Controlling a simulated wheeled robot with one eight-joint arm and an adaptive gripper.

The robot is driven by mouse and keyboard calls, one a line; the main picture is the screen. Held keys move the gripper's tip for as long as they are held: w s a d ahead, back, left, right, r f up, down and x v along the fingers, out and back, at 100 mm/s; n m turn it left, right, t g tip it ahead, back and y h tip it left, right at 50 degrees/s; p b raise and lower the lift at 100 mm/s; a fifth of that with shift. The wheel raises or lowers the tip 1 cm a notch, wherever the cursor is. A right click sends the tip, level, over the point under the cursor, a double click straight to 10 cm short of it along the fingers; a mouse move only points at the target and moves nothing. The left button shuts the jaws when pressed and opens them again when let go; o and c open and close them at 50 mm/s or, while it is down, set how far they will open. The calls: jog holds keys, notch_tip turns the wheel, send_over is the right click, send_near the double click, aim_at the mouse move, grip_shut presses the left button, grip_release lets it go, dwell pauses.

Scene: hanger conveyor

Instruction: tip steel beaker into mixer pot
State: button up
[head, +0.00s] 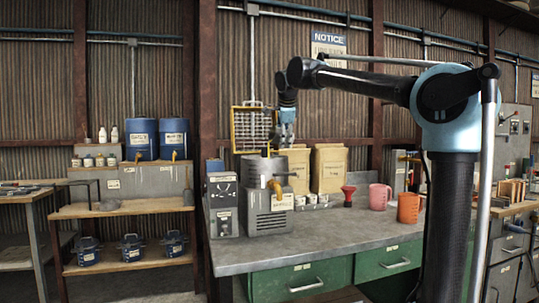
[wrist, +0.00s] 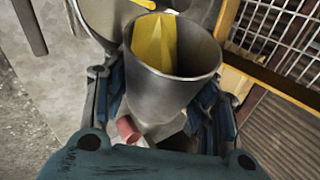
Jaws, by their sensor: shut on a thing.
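In the wrist view, a steel beaker (wrist: 172,95) sits between the fingers of my gripper (wrist: 165,115), which is shut on it. Its open mouth faces the camera, and a yellow ridged shape shows inside. A round metal vessel (wrist: 92,22), perhaps the mixer pot, is partly visible beyond the beaker at the top left. In the head view, my gripper (head: 285,118) points down above a grey machine (head: 268,205) with an orange-yellow pipe. The beaker is small and hard to make out there, and the pot's inside is hidden.
A grey control box (head: 222,205) stands left of the machine. Tan containers (head: 329,168) stand behind it. A red funnel (head: 348,195), a pink jug (head: 379,196) and an orange jug (head: 409,207) stand to the right. The bench (head: 345,232) is clear along its front. A yellow-framed grid (head: 252,128) is behind my gripper.

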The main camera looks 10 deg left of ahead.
dwell(0.5)
jog(key=shift+s+a+f+t+h, duration=0.1)
jog(key=shift+a+t+h, duration=0.05)
jog(key=shift+t+h, duration=0.25)
dwell(0.4)
jog(key=shift+a+f+n+t+h, duration=0.1)
jog(key=shift+f+n+t+h, duration=0.1)
jog(key=shift+n+t+h, duration=0.15)
jog(key=shift+s, duration=0.1)
dwell(0.5)
